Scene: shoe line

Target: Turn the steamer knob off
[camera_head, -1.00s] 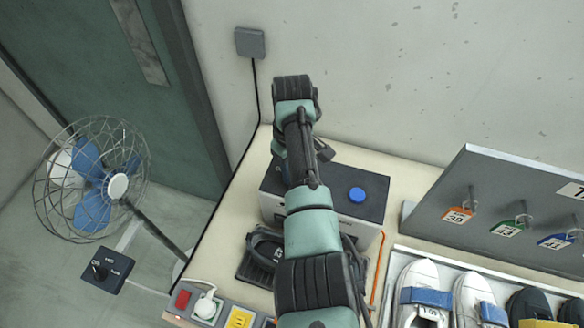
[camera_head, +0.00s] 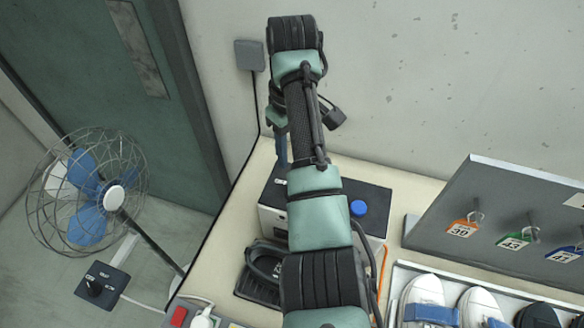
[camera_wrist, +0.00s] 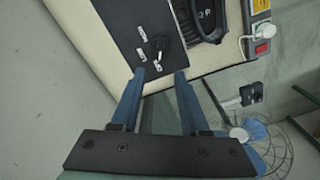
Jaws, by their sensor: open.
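The steamer (camera_head: 375,196) is a pale box with a dark top and a blue cap, on the bench behind my arm. In the wrist view its dark panel (camera_wrist: 122,14) carries a small black knob (camera_wrist: 161,43) with several white labels around it. Which label the knob points to is too small to tell. My gripper (camera_wrist: 160,74) is open and empty, its two blue fingertips just short of the knob in the picture and apart from it. In the head view my arm hides the knob, and only a blue finger shows.
Shoes (camera_head: 430,305) and a tag board (camera_head: 500,225) are at right.

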